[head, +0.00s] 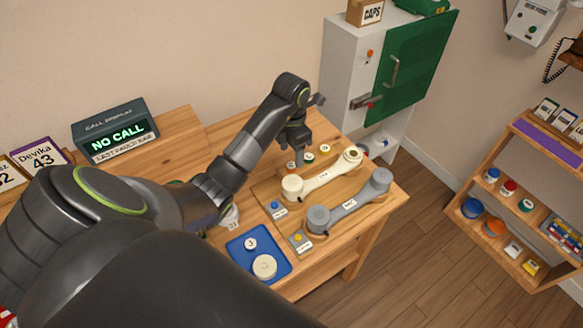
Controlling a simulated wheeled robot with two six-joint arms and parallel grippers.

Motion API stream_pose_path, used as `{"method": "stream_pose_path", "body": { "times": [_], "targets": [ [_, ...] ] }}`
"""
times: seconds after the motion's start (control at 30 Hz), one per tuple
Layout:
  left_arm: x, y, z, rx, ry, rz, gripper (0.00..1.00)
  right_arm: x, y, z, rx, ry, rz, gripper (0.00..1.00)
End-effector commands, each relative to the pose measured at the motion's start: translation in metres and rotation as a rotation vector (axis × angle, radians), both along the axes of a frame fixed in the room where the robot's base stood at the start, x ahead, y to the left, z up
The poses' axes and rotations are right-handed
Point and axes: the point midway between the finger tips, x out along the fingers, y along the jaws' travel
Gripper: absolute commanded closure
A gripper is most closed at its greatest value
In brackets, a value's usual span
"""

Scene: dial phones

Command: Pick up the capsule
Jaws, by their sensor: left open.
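My left gripper (299,161) points down at the back of the wooden table, open, just behind the cream handset (322,176). Several small round pieces with coloured tops stand in a row there, among them a green-topped one (309,157) and a yellow-topped one (325,148). Another, at the fingertips, is partly hidden. I cannot tell which piece is the capsule, or whether the fingers touch one. The cream handset's far end (353,155) looks open with a dark centre. A grey handset (350,201) lies in front. My right gripper is out of view.
A blue tray (238,253) holds a cream disc (265,266) and a smaller round piece (250,243). A call display (118,136) reads NO CALL. A grey cabinet with a green door (415,70) stands behind the table. Shelves (530,190) stand at right, beyond open floor.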

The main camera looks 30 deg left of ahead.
Motion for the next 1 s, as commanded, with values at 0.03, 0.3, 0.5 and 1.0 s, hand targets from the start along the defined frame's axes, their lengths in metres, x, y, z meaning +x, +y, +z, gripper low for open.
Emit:
{"method": "stream_pose_path", "body": {
  "times": [0.03,0.3,0.5,1.0],
  "targets": [
    [0.000,0.000,-0.003,0.000,0.000,0.000,0.44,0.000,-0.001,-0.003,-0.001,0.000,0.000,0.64],
    [0.001,0.001,-0.023,-0.002,0.005,0.001,0.44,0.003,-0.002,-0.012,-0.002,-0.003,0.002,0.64],
    [0.003,0.002,-0.048,-0.001,0.003,0.000,0.44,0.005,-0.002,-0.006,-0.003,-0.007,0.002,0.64],
    [0.003,0.002,-0.052,0.000,0.000,0.000,0.73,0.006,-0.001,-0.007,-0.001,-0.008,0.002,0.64]
  ]
}}
